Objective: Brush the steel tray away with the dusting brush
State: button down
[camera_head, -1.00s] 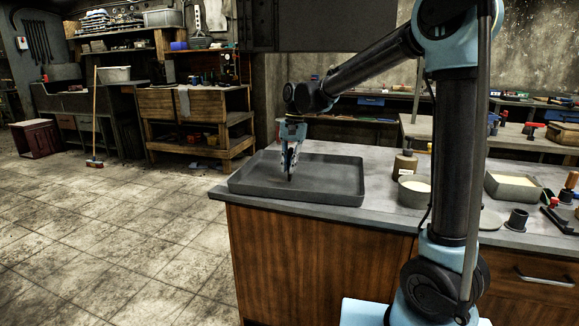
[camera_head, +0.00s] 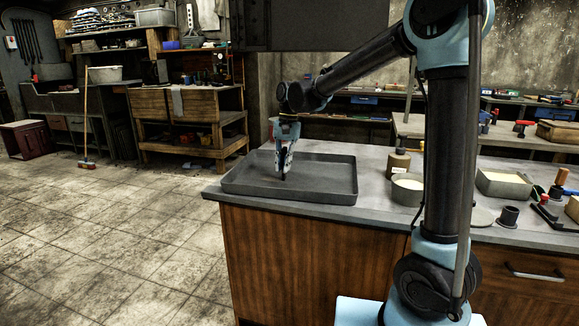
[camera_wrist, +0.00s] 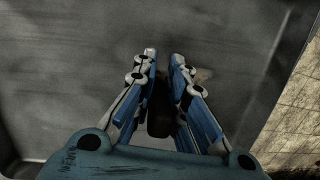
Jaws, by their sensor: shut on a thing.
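The steel tray (camera_head: 340,197) is a wide, shallow, dark grey tray on the near left of the bench, and its floor also fills much of the wrist view (camera_wrist: 75,65). My gripper (camera_head: 284,168) points down over the middle of the tray. In the wrist view its two fingers (camera_wrist: 163,68) stand a little apart, closed around a dark brown piece (camera_wrist: 159,118), which looks like the dusting brush's handle. A pale brownish patch beside the right fingertip may be its bristles. The brush is mostly hidden, and I cannot tell whether it touches the tray floor.
A small dark cup (camera_head: 509,215) and hand tools lie farther right. The floor left of the bench is open.

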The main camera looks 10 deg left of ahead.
jog(key=shift+w+a, duration=0.15)
jog(key=shift+a, duration=3.35)
jog(key=shift+a, duration=0.1)
jog(key=shift+w+a, duration=0.1)
jog(key=shift+a, duration=1.9)
notch_tip(320, 180, up, 8)
